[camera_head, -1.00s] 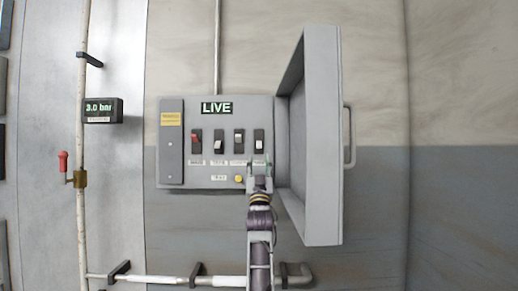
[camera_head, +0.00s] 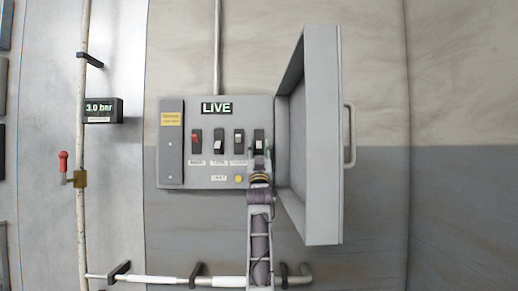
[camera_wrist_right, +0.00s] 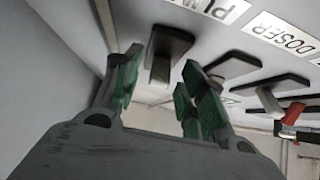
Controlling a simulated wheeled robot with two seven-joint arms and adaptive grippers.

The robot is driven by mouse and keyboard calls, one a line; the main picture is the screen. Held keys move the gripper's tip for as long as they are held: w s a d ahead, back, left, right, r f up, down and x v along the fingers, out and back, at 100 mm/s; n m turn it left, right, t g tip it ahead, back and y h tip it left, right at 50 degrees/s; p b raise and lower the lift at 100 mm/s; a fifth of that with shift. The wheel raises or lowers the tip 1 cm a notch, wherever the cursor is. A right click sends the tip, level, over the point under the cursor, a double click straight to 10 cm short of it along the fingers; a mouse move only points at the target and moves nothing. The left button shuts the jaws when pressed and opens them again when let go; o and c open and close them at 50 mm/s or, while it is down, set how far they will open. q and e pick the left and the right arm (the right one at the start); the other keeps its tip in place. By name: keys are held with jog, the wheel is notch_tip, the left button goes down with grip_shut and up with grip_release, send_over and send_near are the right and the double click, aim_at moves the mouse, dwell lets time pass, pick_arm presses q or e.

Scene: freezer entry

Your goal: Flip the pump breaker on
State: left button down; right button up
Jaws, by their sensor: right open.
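The pump breaker (camera_head: 259,135) is the rightmost of the breakers on the grey panel (camera_head: 225,108). It is a dark switch with a pale lever, and the gripper partly hides its lower part. In the right wrist view the pump breaker (camera_wrist_right: 170,42) lies beside a cut-off label starting "PU" (camera_wrist_right: 216,8). My right gripper (camera_head: 259,151) is open in front of its lower part. In the right wrist view its green-padded fingertips (camera_wrist_right: 162,64) lie on either side of the breaker's lever; contact cannot be told. My left gripper is not in view.
The panel door (camera_head: 322,130) stands open close to the right of my right gripper. Other breakers (camera_head: 219,141) are to the left, one with a red lever (camera_head: 196,137). A sign reads LIVE (camera_head: 217,108). A yellow button (camera_head: 239,179) sits below. A gauge (camera_head: 103,110) reads 3.0 bar.

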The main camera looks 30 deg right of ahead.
jog(key=shift+w+d+r, duration=0.2)
jog(key=shift+w+r, duration=0.05)
jog(key=shift+r, duration=0.1)
jog(key=c, duration=0.6)
grip_shut()
